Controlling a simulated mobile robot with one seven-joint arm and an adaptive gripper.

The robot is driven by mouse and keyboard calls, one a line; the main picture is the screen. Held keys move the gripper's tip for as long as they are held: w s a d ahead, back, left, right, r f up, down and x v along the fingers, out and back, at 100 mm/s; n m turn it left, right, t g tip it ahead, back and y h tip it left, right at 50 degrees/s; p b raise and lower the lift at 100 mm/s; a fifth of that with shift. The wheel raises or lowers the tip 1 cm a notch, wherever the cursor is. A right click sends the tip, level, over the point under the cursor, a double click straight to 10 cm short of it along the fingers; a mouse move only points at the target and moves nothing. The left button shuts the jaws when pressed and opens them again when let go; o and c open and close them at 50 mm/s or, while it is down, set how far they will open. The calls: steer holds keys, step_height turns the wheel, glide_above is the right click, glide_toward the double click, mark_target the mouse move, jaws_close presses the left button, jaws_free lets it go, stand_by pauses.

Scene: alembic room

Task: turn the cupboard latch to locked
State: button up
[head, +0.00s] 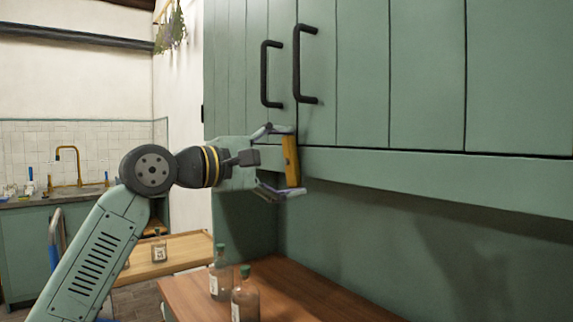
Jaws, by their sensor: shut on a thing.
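The green cupboard (365,75) fills the upper right, with two black bar handles, a left one (265,74) and a right one (298,64), on its closed doors. My gripper (283,163) is at the cupboard's lower edge, below the handles. It is shut on a yellow-orange bar (291,161), which stands nearly upright between the fingers and looks like the latch. The bar's mounting and whatever lies behind it are hidden, so I cannot tell how it is fixed to the cupboard.
Two glass bottles with green caps, one (220,273) behind the other (245,296), stand on the brown wooden counter (305,296) below my gripper. Another small bottle (159,250) stands on a lighter wooden top (183,262). A sink with a brass tap (68,165) is at the far left.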

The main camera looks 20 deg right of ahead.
steer(key=shift+m, duration=1.2)
steer(key=o, duration=1.1)
steer(key=v, duration=1.2)
steer(key=shift+f, duration=0.1)
steer(key=shift+s, duration=0.1)
